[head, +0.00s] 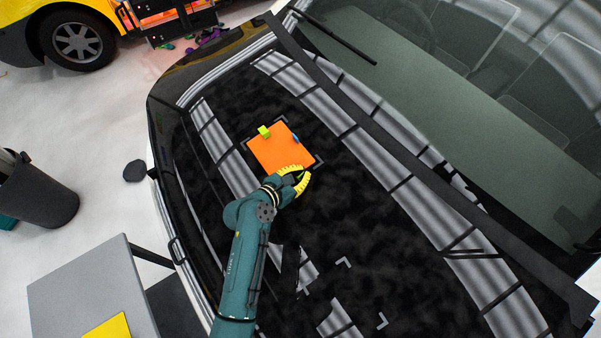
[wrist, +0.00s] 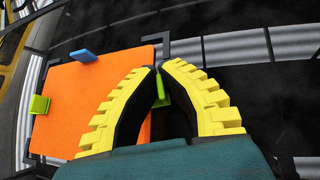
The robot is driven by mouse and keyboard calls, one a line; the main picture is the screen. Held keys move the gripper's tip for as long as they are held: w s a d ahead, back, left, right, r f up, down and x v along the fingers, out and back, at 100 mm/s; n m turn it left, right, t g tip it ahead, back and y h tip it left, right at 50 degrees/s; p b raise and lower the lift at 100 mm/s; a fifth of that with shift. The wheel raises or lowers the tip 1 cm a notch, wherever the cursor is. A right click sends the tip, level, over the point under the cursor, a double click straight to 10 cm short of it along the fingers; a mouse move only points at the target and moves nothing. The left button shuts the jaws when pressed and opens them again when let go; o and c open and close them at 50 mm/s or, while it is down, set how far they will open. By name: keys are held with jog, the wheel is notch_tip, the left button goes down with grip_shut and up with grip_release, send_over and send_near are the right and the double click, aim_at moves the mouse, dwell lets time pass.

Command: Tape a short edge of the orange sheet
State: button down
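The orange sheet (head: 272,150) lies flat on the dark car hood, inside light corner marks. It also shows in the wrist view (wrist: 85,95). A light green tape piece (head: 264,131) stands up at its far-left edge, and also shows in the wrist view (wrist: 39,104). A blue piece (wrist: 83,56) sits on another edge. My gripper (wrist: 163,66), with yellow ribbed fingers, is at the sheet's near-right edge. Its fingers are nearly closed around a second green piece (wrist: 162,89). The fingers partly hide that piece; its contact with the sheet is unclear.
The windshield (head: 470,90) and a dark strip border the hood on the right. More corner marks (head: 344,263) lie on clear hood nearer me. A grey table (head: 85,285) with a yellow sheet (head: 108,328) stands at lower left, near a dark bin (head: 38,195).

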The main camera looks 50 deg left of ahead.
aim_at(302, 174)
notch_tip(302, 174, up, 9)
jog(key=shift+r+p, duration=0.1)
jog(key=shift+p, duration=0.5)
jog(key=f+h+b, duration=0.1)
jog(key=f+b, duration=0.1)
jog(key=f+m+h+b, duration=0.1)
jog(key=f+b, duration=0.1)
jog(key=f, duration=0.1)
jog(key=s+f+h+b, duration=0.1)
jog(key=f+b, duration=0.1)
jog(key=shift+a+f+m, duration=0.2)
jog(key=shift+f+m, duration=0.1)
jog(key=shift+f, duration=0.1)
jog(key=shift+w+f+b, duration=0.2)
jog(key=shift+f+b, duration=0.2)
jog(key=shift+f, duration=0.65)
dwell(1.2)
jog(key=c, duration=1.2)
grip_release()
jog(key=shift+o, duration=0.2)
jog(key=shift+s, duration=0.1)
jog(key=v, duration=1.2)
jog(key=shift+a+r, duration=0.1)
jog(key=shift+r, duration=0.2)
jog(key=shift+w, duration=0.25)
